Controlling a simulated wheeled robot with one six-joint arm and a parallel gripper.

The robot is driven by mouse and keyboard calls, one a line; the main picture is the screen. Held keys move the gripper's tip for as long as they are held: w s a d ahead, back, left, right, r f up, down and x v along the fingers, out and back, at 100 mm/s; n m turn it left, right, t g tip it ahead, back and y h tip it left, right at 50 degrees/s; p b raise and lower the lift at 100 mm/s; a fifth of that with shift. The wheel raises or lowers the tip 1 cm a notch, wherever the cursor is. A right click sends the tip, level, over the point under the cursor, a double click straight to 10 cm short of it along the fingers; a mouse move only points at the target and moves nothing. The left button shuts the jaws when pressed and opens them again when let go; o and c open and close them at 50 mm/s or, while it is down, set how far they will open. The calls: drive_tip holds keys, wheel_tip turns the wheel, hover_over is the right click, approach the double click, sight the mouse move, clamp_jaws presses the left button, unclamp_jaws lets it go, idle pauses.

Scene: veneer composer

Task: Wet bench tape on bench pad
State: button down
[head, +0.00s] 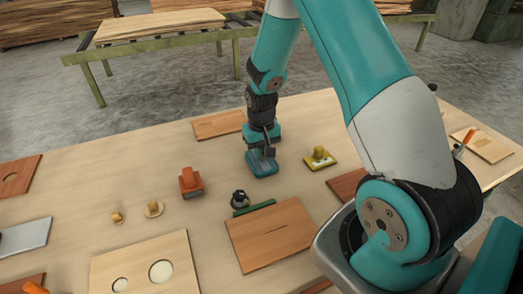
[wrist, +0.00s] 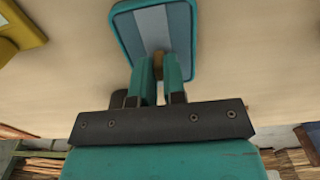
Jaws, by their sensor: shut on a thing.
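A teal-rimmed rectangular pad with a grey-blue face and a paler middle band, which looks like the bench pad (head: 263,167), lies on the table in the middle of the head view. It also fills the top centre of the wrist view (wrist: 184,40). My gripper (wrist: 159,72) is at the near edge of the pad, shut on a small tan-brown piece (wrist: 158,62) between the fingertips, seemingly the bench tape. The fingers hide most of this piece. Whether it touches the pad cannot be told. In the head view my gripper (head: 267,145) is just above the pad.
A yellow block with a knob (head: 320,158) stands right of the pad, an orange block (head: 190,182) to the left. A dark round-topped object (head: 240,199) and a green strip (head: 254,209) lie in front. Wooden panels (head: 270,236) lie nearer. Bare table separates them.

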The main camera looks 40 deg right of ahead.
wheel_tip(320, 180, up, 7)
drive_tip(key=p, duration=0.5)
drive_tip(key=shift+p, duration=0.4)
